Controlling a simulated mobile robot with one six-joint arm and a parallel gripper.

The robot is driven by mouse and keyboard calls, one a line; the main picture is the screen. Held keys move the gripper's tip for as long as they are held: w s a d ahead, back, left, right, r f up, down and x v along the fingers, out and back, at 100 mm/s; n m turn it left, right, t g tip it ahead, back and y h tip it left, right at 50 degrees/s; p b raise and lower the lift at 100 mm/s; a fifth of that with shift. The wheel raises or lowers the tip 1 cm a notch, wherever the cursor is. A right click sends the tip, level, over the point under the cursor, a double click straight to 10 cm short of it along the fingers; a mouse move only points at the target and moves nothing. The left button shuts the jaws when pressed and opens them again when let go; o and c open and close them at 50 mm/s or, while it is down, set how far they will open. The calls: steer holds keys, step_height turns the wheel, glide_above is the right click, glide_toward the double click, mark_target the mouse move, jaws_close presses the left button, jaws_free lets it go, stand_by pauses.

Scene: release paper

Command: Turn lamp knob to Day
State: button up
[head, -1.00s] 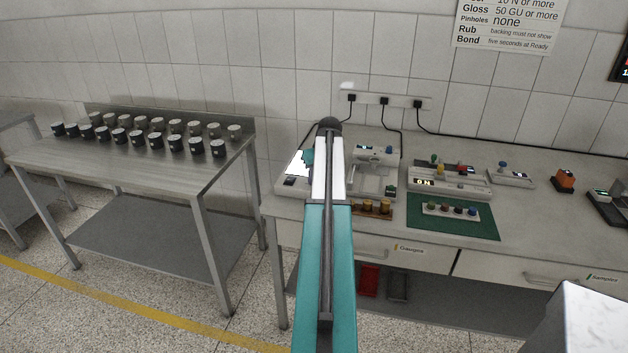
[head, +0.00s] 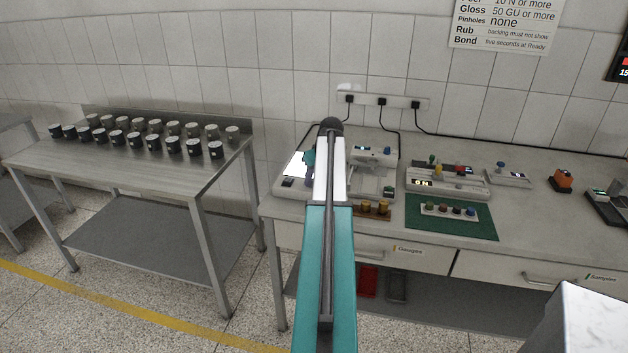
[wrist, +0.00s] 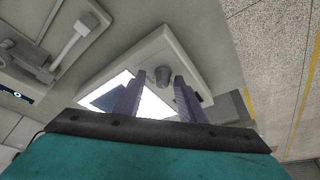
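The lamp unit is a white box with a bright lit panel (head: 294,163) at the left end of the bench. I see no finger touching the knob, and the gap in depth is hard to judge. The knob's setting and labels are not readable.
A side table (head: 60,165) with several dark cups stands left, across a floor gap.

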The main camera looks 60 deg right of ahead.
steer(key=shift+a, duration=0.1)
steer(key=shift+r, duration=0.45)
steer(key=b+v, duration=0.2)
steer(key=v, duration=1.1)
steer(key=shift+b, duration=0.3)
steer(key=shift+s+f, duration=0.1)
steer(key=shift+s, duration=0.05)
